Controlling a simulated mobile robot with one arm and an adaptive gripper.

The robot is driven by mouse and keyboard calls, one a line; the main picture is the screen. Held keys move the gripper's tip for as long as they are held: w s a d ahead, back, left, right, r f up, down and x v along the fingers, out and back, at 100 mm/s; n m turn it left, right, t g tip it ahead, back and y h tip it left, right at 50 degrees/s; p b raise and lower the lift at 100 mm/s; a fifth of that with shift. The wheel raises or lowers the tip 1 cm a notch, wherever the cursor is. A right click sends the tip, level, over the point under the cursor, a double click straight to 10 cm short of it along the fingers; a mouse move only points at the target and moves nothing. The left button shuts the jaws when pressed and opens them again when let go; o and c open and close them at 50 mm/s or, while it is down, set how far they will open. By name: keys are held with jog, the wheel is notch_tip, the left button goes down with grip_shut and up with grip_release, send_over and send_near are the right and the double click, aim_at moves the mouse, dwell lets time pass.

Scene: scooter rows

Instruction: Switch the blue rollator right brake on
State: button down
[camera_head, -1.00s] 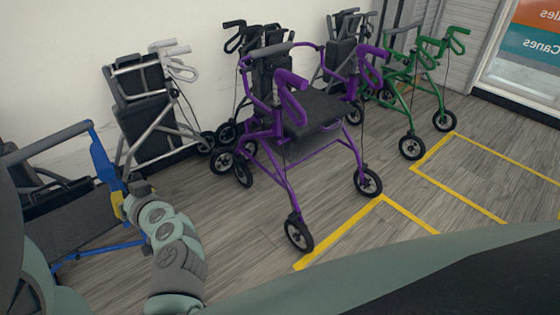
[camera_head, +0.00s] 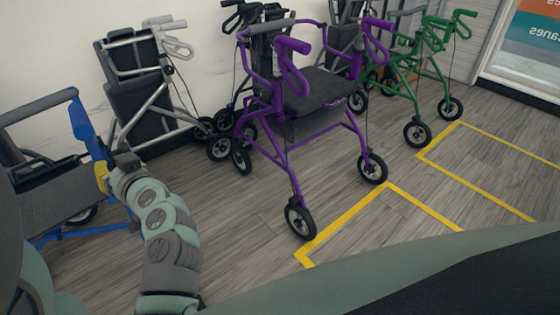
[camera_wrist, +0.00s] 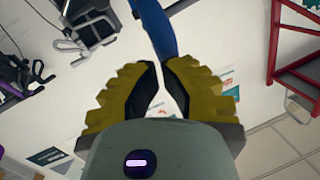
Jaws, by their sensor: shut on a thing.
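The blue rollator (camera_head: 84,126) stands at the left edge of the head view, with a grey top bar, a dark seat and a blue frame. Part of it is cut off by the picture edge and my own body. My gripper (camera_head: 103,176) has yellow fingers and is at the blue upright below the grey bar. In the wrist view, my gripper (camera_wrist: 163,72) is closed around the lower end of a blue bar (camera_wrist: 154,25) of the rollator. Which part of the brake it grips, and the brake's position, cannot be made out.
A purple rollator (camera_head: 318,122) stands in the middle, right of my arm. A folded grey one (camera_head: 150,100) leans by the wall. A green one (camera_head: 410,70) stands at the back right. Yellow lines (camera_head: 400,195) mark the floor, which is clear at front centre.

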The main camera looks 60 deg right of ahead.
jog(key=f+t+b, duration=0.1)
jog(key=b, duration=0.4)
jog(key=w+f+t+b, duration=0.1)
jog(key=f+b, duration=0.1)
jog(key=b, duration=0.4)
jog(key=f+t+b, duration=0.1)
jog(key=f+b, duration=0.1)
jog(key=b, duration=0.4)
jog(key=shift+w+d+f+n, duration=0.2)
jog(key=shift+w+d+n, duration=0.1)
jog(key=shift+n, duration=0.1)
jog(key=shift+b, duration=0.4)
jog(key=shift+a+r, duration=0.1)
jog(key=shift+r, duration=0.05)
